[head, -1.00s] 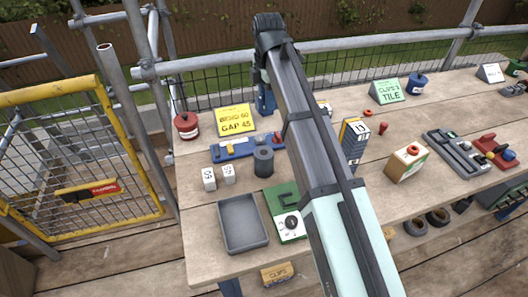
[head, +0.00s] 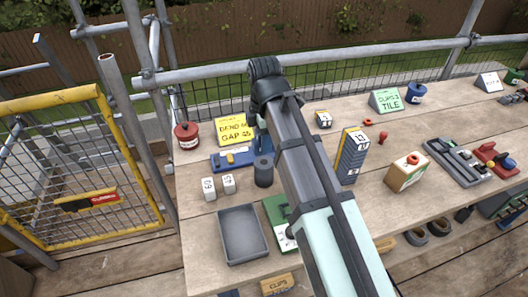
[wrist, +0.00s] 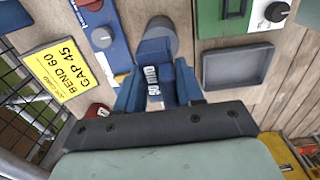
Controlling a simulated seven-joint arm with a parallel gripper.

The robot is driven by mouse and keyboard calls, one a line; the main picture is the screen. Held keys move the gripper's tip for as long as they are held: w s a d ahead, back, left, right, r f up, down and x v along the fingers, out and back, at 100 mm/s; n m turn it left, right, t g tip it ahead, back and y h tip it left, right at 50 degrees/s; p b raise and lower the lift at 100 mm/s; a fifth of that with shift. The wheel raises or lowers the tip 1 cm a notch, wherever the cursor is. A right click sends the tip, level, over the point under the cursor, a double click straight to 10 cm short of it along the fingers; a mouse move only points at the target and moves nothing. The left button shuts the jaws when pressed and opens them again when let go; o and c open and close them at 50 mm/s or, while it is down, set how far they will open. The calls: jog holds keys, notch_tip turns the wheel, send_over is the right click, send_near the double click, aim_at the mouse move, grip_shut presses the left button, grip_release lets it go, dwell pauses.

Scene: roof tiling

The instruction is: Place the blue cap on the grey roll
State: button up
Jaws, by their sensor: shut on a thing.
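The grey roll (head: 263,172) stands upright on the table; its dark body also shows at the top of the wrist view (wrist: 157,38), just beyond my fingertips. My gripper (wrist: 157,78) has blue fingers, shut on a blue piece (wrist: 168,86) that I take to be the blue cap. The fingers partly hide it, so its shape is unclear. In the head view my gripper (head: 260,136) is mostly hidden by my arm, above and close to the roll. I cannot tell whether the cap touches the roll.
Two white numbered blocks (head: 218,185) stand left of the roll. A blue tool (head: 230,158) and yellow sign (head: 233,129) are behind. A grey tray (head: 243,236) and green device (head: 277,215) are in front. A blue block stack (head: 352,155) stands right of my arm.

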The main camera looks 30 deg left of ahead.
jog(key=shift+f, duration=2.55)
jog(key=shift+f, duration=0.1)
jog(key=o, duration=1)
notch_tip(320, 180, up, 12)
jog(key=shift+r, duration=0.15)
